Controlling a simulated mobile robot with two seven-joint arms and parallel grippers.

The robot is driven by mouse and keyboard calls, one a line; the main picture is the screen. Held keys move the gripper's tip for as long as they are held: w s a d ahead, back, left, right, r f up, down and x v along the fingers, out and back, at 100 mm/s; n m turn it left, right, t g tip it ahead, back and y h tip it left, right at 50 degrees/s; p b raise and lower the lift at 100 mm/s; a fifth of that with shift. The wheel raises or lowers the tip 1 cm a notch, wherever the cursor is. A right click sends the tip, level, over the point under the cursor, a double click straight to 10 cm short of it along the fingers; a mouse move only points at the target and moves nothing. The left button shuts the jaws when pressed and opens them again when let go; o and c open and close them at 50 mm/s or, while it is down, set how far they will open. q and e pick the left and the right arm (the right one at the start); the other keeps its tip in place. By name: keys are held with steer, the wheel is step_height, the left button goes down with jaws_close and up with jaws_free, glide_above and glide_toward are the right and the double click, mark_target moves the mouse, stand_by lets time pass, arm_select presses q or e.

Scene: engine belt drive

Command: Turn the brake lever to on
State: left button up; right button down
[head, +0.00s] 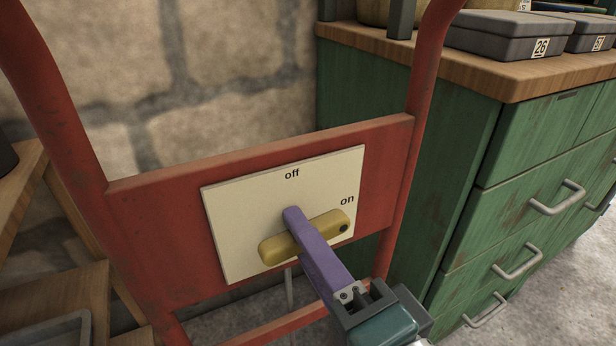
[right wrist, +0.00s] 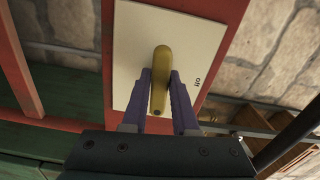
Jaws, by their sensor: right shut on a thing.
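The brake lever (head: 331,224) is a yellow bar with rounded ends on a cream plate (head: 235,215) marked "off" at the top and "on" at the right. In the head view its black-dotted end points right and slightly up, just below "on". My right gripper (head: 296,222) has purple fingers and is shut on the lever near its middle. In the right wrist view the gripper (right wrist: 161,80) has one finger on each side of the lever (right wrist: 161,62). One finger is mostly hidden in the head view. My left gripper is not in view.
The plate is fixed to a red frame (head: 150,215) with upright tubes on both sides. A green cabinet (head: 400,110) with drawers stands close on the right, with grey boxes (head: 510,35) on its wooden top. Wooden shelving (head: 70,290) is at the left. A stone wall (head: 240,70) is behind.

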steer(key=shift+m, duration=0.6)
steer(key=c, duration=0.7)
jaws_free()
steer(key=shift+s, duration=0.1)
steer(key=p+v, duration=0.1)
steer(key=v, duration=0.8)
steer(key=shift+s+d, duration=0.25)
steer(key=shift+s, duration=0.1)
